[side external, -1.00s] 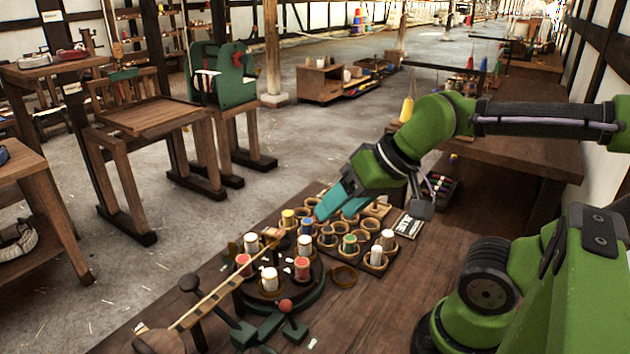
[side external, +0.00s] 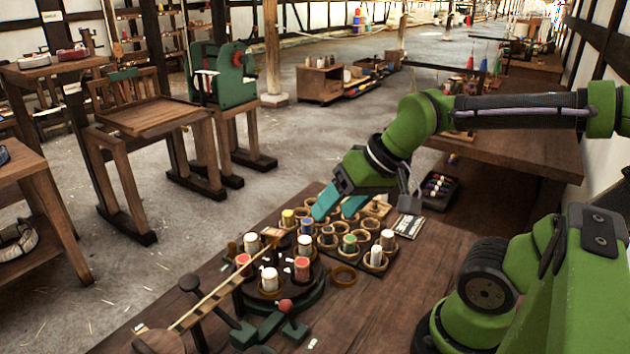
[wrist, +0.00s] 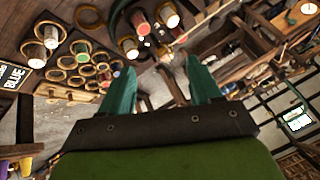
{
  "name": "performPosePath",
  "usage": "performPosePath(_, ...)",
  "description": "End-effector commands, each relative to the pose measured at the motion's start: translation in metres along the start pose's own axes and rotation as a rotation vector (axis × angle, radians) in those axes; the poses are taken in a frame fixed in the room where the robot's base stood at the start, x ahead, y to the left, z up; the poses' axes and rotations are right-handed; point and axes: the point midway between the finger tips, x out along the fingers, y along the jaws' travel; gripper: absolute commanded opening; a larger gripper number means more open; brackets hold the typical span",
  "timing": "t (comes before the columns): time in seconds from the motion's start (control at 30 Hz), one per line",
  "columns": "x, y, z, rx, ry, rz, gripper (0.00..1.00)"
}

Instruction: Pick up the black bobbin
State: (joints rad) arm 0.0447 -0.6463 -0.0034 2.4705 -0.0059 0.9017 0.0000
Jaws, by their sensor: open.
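My gripper (side external: 335,214) has two teal fingers, spread apart and empty, pointing down over the far side of the bobbin rack (side external: 374,269). In the wrist view my gripper (wrist: 160,72) shows nothing between its fingers.
A round dark stand (side external: 256,293) with red and white bobbins is left of the rack. A long wooden bar (side external: 215,297) slants beside it. Empty ring holders fill part of the rack. A sign (side external: 410,227) stands at its right. The table's right front (side external: 380,320) is clear.

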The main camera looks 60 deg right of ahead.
Motion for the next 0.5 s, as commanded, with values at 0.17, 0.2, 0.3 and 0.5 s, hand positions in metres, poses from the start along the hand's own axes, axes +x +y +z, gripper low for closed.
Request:
performPosePath(0.17,0.028,0.027,-0.047,0.072,-0.122,0.127,0.63)
performPosePath(0.2,0.034,0.034,-0.059,0.081,-0.152,0.156,0.63)
performPosePath(0.3,0.052,0.057,-0.086,0.104,-0.232,0.226,0.63)
performPosePath(0.5,0.081,0.103,-0.127,0.123,-0.372,0.335,0.63)
